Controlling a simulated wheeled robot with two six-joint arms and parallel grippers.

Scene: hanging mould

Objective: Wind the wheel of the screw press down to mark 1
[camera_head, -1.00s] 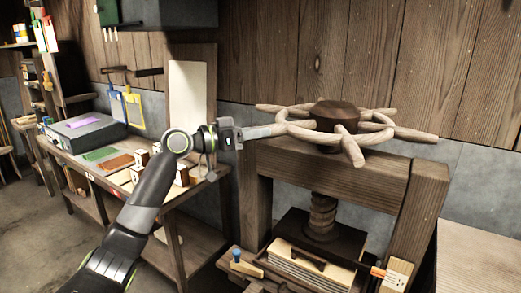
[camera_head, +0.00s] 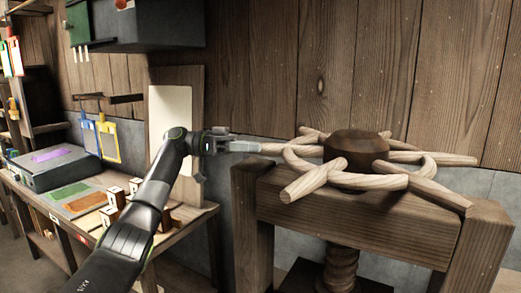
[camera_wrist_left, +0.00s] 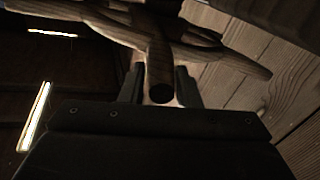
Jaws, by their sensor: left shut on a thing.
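The wooden wheel (camera_head: 356,150) with its dark hub and several spoke handles sits on top of the screw press frame (camera_head: 350,215). My left gripper (camera_head: 248,147) is at the left end of one handle (camera_head: 280,148) and is shut on it. In the left wrist view that handle (camera_wrist_left: 160,75) points toward the camera, between the two fingers (camera_wrist_left: 159,85). The wooden screw (camera_head: 341,268) shows below the beam. The lower part of the press and mark 1 are not in view. My right gripper is not in view.
A bench at the left holds a dark box (camera_head: 55,165), coloured sheets (camera_head: 70,195) and several small wooden blocks (camera_head: 115,197). A dark cabinet (camera_head: 150,22) hangs above it. A plank wall (camera_head: 300,70) stands close behind the wheel.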

